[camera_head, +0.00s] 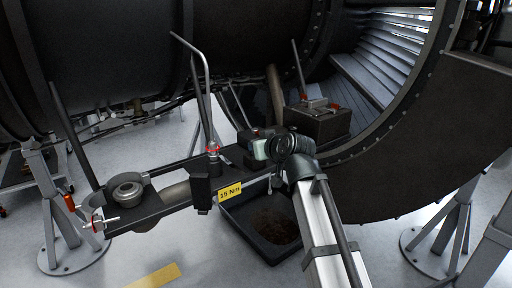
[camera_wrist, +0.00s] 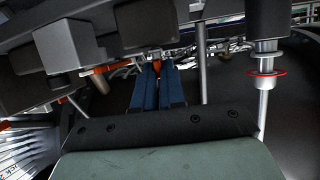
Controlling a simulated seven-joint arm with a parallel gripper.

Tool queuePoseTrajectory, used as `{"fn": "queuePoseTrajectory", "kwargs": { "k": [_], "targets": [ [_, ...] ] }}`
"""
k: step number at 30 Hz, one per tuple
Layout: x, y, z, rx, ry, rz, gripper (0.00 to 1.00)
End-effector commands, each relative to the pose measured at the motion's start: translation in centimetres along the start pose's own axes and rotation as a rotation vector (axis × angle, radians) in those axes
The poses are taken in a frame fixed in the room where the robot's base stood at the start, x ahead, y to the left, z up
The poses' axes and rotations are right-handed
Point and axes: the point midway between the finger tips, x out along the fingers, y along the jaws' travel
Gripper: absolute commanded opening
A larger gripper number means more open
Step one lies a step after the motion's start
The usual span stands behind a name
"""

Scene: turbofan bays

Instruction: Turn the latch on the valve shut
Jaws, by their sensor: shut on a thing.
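My gripper (camera_wrist: 157,70) shows in the wrist view as two blue fingers close together, pointing away from the camera. They are shut on a small orange piece (camera_wrist: 158,67), which looks like the valve's latch; its shape and angle are mostly hidden by the fingers. In the head view, my pale green gripper body (camera_head: 260,150) is over the bench's right part, behind the yellow "15 Nm" label. The fingertips and the valve are hard to make out there.
An upright bent pipe with a red ring (camera_head: 212,150) stands left of my gripper. A black box with red parts (camera_head: 318,120) is at the right. A dark tray (camera_head: 245,235) lies below. The big engine casing (camera_head: 400,180) curves close on the right.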

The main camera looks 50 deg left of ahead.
Motion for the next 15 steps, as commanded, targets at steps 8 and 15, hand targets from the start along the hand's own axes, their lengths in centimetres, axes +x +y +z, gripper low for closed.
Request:
{"fn": "queuePoseTrajectory", "kwargs": {
  "k": [8, 15],
  "targets": [
    [0.31, 0.41, -0.46, -0.043, 0.007, -0.101, 0.0],
    [0.32, 0.37, -0.48, -0.061, 0.007, -0.144, 0.0]
  ]
}}
